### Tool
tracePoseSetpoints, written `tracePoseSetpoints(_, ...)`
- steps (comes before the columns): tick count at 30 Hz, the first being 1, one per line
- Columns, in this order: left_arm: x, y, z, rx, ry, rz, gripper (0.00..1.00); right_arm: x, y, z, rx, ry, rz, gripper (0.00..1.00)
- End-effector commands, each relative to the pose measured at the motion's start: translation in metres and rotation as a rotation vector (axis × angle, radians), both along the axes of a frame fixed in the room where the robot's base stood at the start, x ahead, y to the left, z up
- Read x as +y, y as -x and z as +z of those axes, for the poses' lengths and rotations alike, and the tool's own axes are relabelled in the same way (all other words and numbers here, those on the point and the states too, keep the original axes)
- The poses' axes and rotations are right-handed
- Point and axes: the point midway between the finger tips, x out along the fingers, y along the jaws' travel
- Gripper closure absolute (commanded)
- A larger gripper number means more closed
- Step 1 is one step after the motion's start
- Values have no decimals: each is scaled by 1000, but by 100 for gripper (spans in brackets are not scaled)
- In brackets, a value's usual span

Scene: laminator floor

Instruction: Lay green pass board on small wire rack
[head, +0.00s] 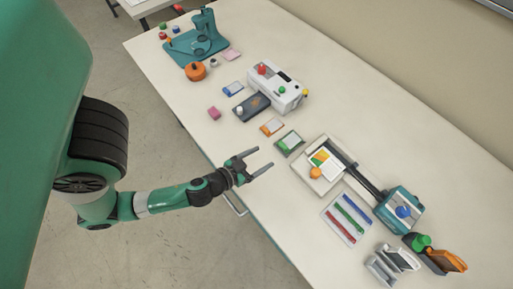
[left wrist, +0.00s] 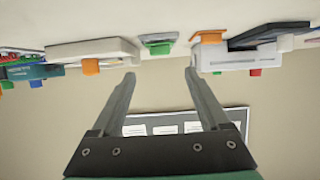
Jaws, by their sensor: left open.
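The green pass board (head: 289,143) lies on the white table, a green piece with a pale panel on it. It also shows in the left wrist view (left wrist: 158,42), upside down and between the fingertips in the picture. A small pale grey rack (head: 381,270) stands near the front right of the table; its wires are too small to make out. My left gripper (head: 264,161) is open and empty, over the table's front edge, apart from the board and short of it. My right gripper is in neither view.
An orange card (head: 272,126) lies left of the board. A white tray (head: 305,172) with a teal press (head: 398,212) stands to its right. A mat (head: 346,220) with coloured strips lies in front. A white machine (head: 275,88) stands behind. The front strip near my gripper is clear.

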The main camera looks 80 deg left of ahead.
Motion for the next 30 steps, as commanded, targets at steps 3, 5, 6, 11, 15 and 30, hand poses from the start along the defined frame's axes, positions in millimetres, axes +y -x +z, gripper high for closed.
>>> tracePoseSetpoints(3,-7,9,2,2,-1,-5,21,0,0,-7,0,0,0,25)
tracePoseSetpoints(5,-9,12,5,1,1,-3,21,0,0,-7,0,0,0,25)
tracePoseSetpoints(6,-9,13,6,0,0,-1,21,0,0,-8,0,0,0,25)
tracePoseSetpoints(11,-9,14,8,-2,0,2,21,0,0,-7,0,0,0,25)
tracePoseSetpoints(15,-9,14,8,-1,0,1,21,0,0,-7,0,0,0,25)
tracePoseSetpoints(30,-39,-161,177,-404,20,-133,21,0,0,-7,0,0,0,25)
